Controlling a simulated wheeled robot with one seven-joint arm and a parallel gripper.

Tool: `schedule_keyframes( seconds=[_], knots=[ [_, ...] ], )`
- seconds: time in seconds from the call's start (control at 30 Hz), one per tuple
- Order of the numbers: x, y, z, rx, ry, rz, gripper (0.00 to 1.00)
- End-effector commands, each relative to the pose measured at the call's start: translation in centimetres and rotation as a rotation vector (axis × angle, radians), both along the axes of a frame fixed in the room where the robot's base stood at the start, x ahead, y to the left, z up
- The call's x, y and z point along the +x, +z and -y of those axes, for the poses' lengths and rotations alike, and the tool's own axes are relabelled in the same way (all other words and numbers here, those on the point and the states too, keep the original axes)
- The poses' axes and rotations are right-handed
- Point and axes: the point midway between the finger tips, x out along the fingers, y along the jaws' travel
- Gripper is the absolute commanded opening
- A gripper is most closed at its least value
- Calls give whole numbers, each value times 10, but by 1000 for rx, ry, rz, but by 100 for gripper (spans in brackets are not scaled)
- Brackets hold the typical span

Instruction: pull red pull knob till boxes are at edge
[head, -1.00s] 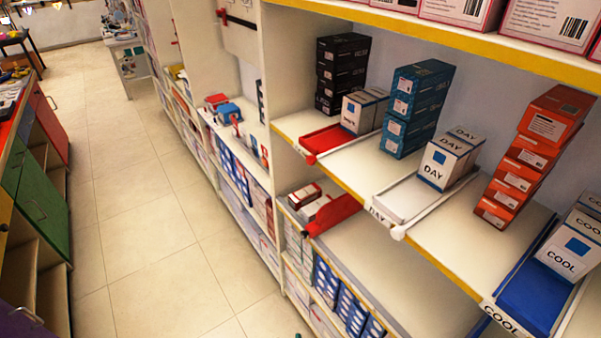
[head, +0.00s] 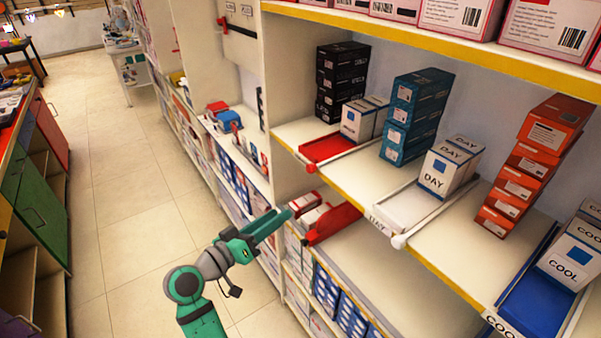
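The red pull knob (head: 311,168) is at the front end of a red tray (head: 325,147) on the middle shelf.
A red part (head: 333,222) sticks out on the lower shelf near my gripper. A white DAY tray (head: 405,212) and a blue COOL tray (head: 535,300) sit further right. Teal boxes (head: 412,115) stand beside the red tray. The aisle floor (head: 130,230) is clear.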

Motion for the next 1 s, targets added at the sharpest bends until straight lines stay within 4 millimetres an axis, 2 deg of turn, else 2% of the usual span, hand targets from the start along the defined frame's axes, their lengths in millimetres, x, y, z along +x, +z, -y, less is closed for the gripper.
schedule_keyframes(
  seconds=[0.03, 0.1, 0.2, 0.33, 0.57, 1.0],
  knots=[
    [2, 25, -6, 13, -37, 35, 38],
    [0, 51, -10, 31, -93, 70, 38],
    [-6, 80, -14, 55, -155, 113, 38],
    [-12, 104, -18, 81, -211, 150, 38],
    [-11, 113, -11, 93, -239, 165, 38],
    [32, 112, 47, 92, -237, 163, 38]
  ],
)
